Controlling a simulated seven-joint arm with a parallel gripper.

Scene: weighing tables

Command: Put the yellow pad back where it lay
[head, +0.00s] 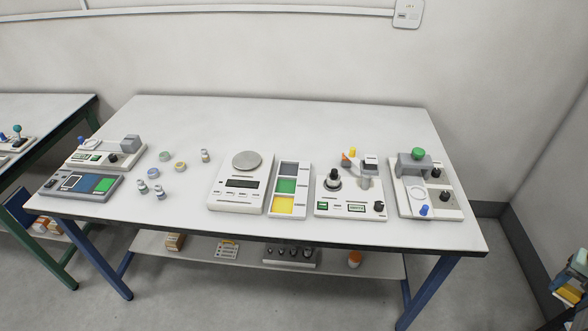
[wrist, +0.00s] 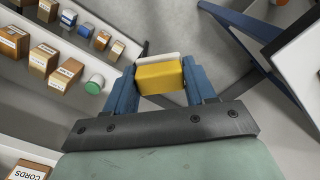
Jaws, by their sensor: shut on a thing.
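My gripper (wrist: 158,88) shows in the wrist view, its blue fingers shut on a yellow block-like pad (wrist: 160,78) with a pale strip along its far edge. The pad is held clear above the floor. On the table there, a white tray (head: 274,190) has three squares in a column: grey (head: 289,169), green (head: 286,186) and yellow (head: 283,205). I cannot tell whether the yellow square is a pad or a coloured recess.
On the white table (head: 190,220), a weighing scale (head: 230,196) stands left of the tray and a device with a black knob (head: 330,208) right of it. Several small jars (head: 180,166) stand further left. In the wrist view, shelves with boxes (wrist: 42,57) are at left, a blue table leg (wrist: 240,20) at right.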

